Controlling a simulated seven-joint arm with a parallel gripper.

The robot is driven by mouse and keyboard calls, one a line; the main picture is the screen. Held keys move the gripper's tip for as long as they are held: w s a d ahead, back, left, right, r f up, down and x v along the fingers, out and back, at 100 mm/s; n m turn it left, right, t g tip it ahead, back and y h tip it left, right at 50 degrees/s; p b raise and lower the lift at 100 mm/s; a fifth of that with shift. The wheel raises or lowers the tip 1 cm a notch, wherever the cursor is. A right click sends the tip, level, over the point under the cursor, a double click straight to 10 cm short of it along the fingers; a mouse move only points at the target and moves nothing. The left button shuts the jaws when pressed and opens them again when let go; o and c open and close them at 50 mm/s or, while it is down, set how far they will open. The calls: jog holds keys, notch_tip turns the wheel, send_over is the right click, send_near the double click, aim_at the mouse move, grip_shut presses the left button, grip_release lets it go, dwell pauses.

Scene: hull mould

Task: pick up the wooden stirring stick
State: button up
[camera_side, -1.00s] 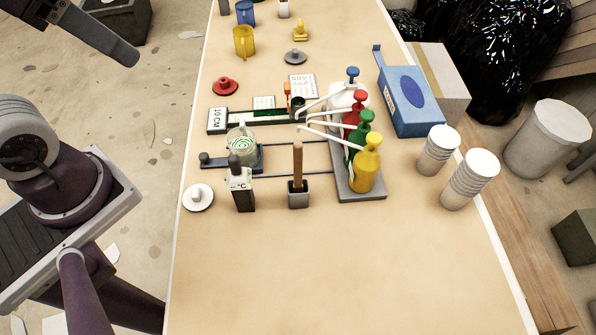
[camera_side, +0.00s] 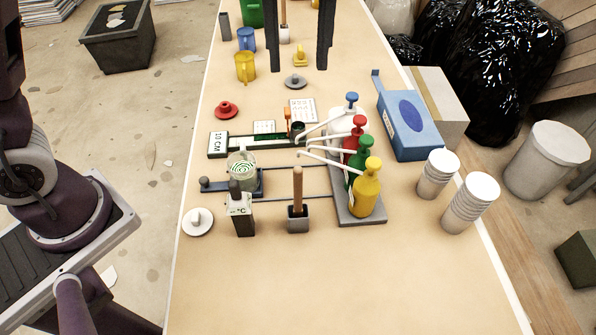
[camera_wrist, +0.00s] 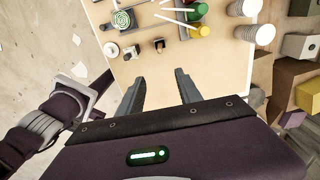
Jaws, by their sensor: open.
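The wooden stirring stick (camera_side: 298,187) stands upright in a small grey square holder (camera_side: 298,220) near the middle of the table. In the wrist view the holder (camera_wrist: 159,44) shows small, beyond the fingertips, and the stick is hard to make out there. My gripper (camera_side: 299,71) hangs at the top of the side view, its two dark fingers wide apart with nothing between them. In the wrist view my gripper (camera_wrist: 160,78) is open and empty, well clear of the holder.
A thermometer block (camera_side: 241,212) and a white lid (camera_side: 197,221) stand left of the holder. Pump bottles (camera_side: 364,190) stand close on its right, with nozzles reaching left. A glass cup (camera_side: 242,168) is behind. Paper cups (camera_side: 470,203) stand at right. The front table (camera_side: 330,285) is bare.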

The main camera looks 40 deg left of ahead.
aim_at(298, 190)
notch_tip(298, 190, down, 30)
jog(key=shift+f, duration=0.15)
grip_shut()
